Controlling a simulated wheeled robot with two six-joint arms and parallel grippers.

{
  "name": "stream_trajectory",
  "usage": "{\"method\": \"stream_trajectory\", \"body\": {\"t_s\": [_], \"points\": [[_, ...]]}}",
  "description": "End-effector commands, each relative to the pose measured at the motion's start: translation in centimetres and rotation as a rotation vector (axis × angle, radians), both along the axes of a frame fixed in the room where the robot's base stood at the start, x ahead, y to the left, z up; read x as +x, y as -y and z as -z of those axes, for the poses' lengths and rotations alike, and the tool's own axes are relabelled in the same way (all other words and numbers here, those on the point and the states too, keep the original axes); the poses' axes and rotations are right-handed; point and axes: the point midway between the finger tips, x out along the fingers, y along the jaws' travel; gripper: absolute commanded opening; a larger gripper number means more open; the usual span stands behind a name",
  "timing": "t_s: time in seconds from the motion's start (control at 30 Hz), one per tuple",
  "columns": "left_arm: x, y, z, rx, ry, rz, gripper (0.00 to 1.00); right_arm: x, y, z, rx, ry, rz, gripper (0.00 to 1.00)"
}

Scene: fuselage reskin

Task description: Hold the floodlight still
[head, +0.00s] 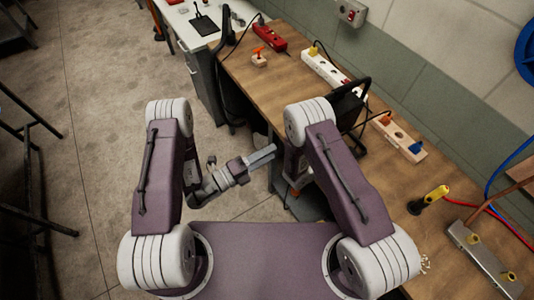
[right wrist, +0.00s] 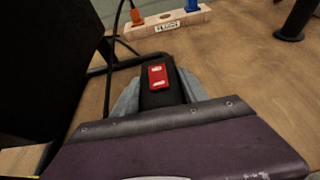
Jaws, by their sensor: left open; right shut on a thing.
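The floodlight (head: 345,108) is a black panel with a black tubular frame at the bench edge, partly hidden behind my right arm in the head view. In the right wrist view, my right gripper (right wrist: 160,95) is shut on a black part of the floodlight that carries a red switch (right wrist: 158,76); its grey fingers lie on both sides. A large dark panel (right wrist: 40,60) fills the left of that view. The right gripper is hidden in the head view. My left gripper (head: 263,156) is open and empty, in the air before the bench.
The wooden bench (head: 285,75) runs along the wall. It bears power strips (head: 325,70), a red socket block (head: 270,38), a yellow-handled tool (head: 432,197) and a metal bar (head: 485,262). Another black frame (head: 228,40) stands at the bench's left end.

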Motion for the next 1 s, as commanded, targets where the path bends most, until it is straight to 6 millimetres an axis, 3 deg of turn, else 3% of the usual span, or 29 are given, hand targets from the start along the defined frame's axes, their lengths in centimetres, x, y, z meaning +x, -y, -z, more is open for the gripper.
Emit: {"method": "stream_trajectory", "body": {"t_s": [0.3, 0.33, 0.4, 0.77, 1.0], "points": [[0.0, 0.0, 0.0, 0.0, 0.0, 0.0, 0.56, 0.0, 0.0, -0.1, -0.002, 0.0, -0.002, 0.0], [0.0, 0.0, 0.0, 0.0, 0.0, 0.0, 0.56, 0.0, 0.0, -0.1, -0.002, 0.0, -0.002, 0.59], [0.0, 0.0, 0.0, 0.0, 0.0, 0.0, 0.56, 0.0, 0.0, -0.1, -0.002, 0.0, -0.002, 0.76], [0.0, 0.0, 0.0, 0.0, 0.0, 0.0, 0.56, -0.1, -0.4, -0.2, -0.001, 0.001, -0.003, 0.76], [0.0, 0.0, 0.0, 0.0, 0.0, 0.0, 0.56, -2.7, -4.9, -2.3, 0.0, 0.001, -0.009, 0.76]]}}
